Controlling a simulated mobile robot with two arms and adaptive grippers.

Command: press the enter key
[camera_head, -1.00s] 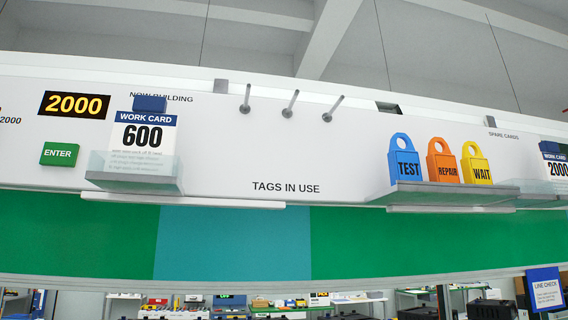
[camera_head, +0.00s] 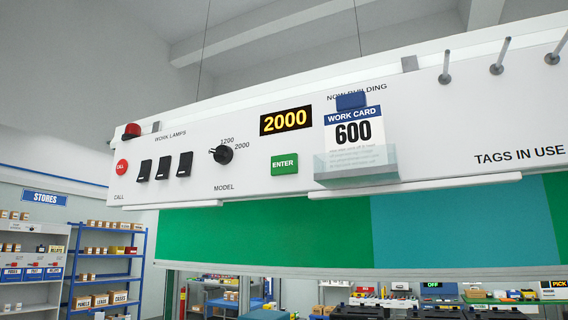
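The green ENTER key (camera_head: 284,164) sits on the white overhead panel (camera_head: 250,190), right of the black model knob (camera_head: 221,154) and below the black display (camera_head: 286,120) that reads 2000 in yellow. The knob stands between the printed marks 1200 and 2000; its exact setting is hard to tell. Neither of my grippers is in view, and nothing touches the key.
A work card (camera_head: 352,131) reading 600 stands in a clear holder (camera_head: 356,166) right of the key. Left are several black lamp switches (camera_head: 164,168), a red call button (camera_head: 122,167) and a red lamp (camera_head: 132,130). Metal pegs (camera_head: 445,67) stick out at upper right.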

